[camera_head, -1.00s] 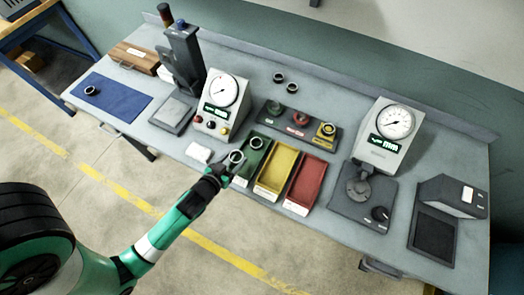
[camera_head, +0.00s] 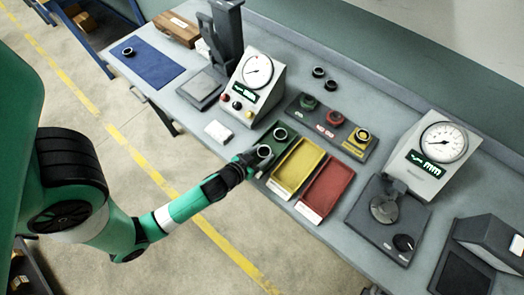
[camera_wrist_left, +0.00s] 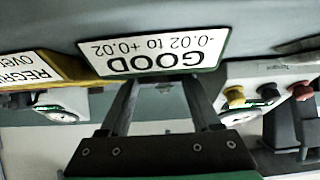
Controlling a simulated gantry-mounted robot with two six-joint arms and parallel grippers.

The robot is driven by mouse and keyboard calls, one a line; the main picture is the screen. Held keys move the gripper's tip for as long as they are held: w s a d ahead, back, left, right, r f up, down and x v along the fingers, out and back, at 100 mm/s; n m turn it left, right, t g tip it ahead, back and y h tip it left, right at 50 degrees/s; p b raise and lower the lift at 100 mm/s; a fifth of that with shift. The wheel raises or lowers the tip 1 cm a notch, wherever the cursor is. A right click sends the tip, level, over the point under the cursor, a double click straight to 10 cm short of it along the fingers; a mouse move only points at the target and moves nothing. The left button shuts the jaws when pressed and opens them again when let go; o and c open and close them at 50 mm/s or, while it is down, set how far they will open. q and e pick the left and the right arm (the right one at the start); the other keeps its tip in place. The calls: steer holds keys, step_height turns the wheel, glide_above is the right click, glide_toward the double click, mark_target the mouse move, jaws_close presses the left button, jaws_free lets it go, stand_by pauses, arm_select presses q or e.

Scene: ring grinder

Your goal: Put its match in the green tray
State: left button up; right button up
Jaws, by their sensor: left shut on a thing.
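My left gripper (camera_head: 255,160) is at the front end of the green tray (camera_head: 257,177) and is shut on a dark ring with a bright bore (camera_head: 264,151). The held ring is at the tray's near part; I cannot tell whether it touches the tray. Another ring (camera_head: 280,134) sits in the far part of the green tray. In the left wrist view the fingers (camera_wrist_left: 162,95) reach up to the tray's GOOD label (camera_wrist_left: 152,52), and the ring is hidden. My right gripper is not in view.
Yellow (camera_head: 298,165) and red (camera_head: 326,187) trays stand to the right. Dial gauges stand behind (camera_head: 257,71) and at right (camera_head: 443,142). One ring (camera_head: 363,134) sits on the yellow pad of a dark stand. Two loose rings (camera_head: 319,72) lie behind; another (camera_head: 127,51) is on the blue mat.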

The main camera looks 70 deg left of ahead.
arm_select(q)
steer(key=o, duration=1.2)
steer(key=shift+r, duration=0.1)
steer(key=shift+s+d+r, duration=0.15)
steer(key=shift+s, duration=0.05)
steer(key=v, duration=1.1)
steer(key=shift+s+d, duration=0.1)
steer(key=shift+s, duration=0.1)
